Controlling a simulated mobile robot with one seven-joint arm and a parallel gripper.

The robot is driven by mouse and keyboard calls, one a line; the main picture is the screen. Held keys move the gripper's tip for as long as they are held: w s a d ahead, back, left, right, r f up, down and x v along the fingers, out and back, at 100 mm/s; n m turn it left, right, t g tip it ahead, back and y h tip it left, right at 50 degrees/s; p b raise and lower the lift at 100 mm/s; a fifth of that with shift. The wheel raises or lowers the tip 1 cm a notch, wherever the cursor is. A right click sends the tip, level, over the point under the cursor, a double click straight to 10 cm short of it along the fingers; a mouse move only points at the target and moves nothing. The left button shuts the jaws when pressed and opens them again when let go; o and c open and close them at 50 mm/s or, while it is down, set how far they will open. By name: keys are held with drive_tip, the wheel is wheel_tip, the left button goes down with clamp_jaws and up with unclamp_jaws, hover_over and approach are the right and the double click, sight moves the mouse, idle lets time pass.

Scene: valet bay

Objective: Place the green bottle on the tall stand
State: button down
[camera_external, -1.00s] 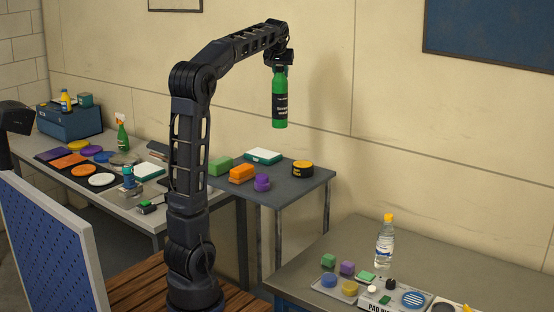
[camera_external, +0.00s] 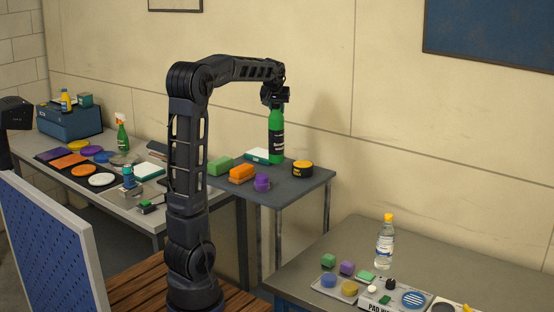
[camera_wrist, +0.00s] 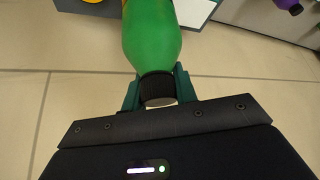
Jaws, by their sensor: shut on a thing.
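The green bottle (camera_external: 276,148) with a black label hangs upright, neck up, from my gripper (camera_external: 274,101). My gripper is shut on its dark cap and neck; in the wrist view the green bottle (camera_wrist: 151,40) shows between the jaws (camera_wrist: 158,92). The tall stand appears to be the small dark grey table (camera_external: 298,190) in the middle. In the outside view the bottle's base overlaps the back part of that table's top, beside a white-and-green box (camera_external: 256,155). I cannot tell whether the base touches it.
On the grey table also stand a yellow-and-black round tin (camera_external: 302,168), an orange block (camera_external: 241,173), a green block (camera_external: 220,166) and a purple object (camera_external: 262,182). A lower bench at front right holds a clear bottle (camera_external: 385,242). A cluttered bench stands at left.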

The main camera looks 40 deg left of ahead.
sight(277, 119)
drive_tip(key=shift+f, duration=2.3)
drive_tip(key=c, duration=1.1)
unclamp_jaws()
drive_tip(key=shift+f, duration=0.15)
drive_tip(key=v, duration=1.1)
drive_tip(key=shift+s, duration=0.1)
drive_tip(key=s+d+f+m+h, duration=0.1)
drive_tip(key=s+d+f, duration=0.3)
drive_tip(key=s, duration=0.7)
drive_tip(key=s+d+f+m+h, duration=0.1)
drive_tip(key=s+d+f+m, duration=0.1)
drive_tip(key=s+d+f, duration=0.2)
drive_tip(key=s+d+f+m+h, duration=0.1)
drive_tip(key=s+d+f, duration=0.3)
drive_tip(key=s+f, duration=0.5)
drive_tip(key=s+m, duration=0.1)
drive_tip(key=s, duration=1)
drive_tip(key=shift+s+f+m+g, duration=0.25)
drive_tip(key=shift+f+m+g, duration=0.05)
drive_tip(key=shift+g, duration=0.1)
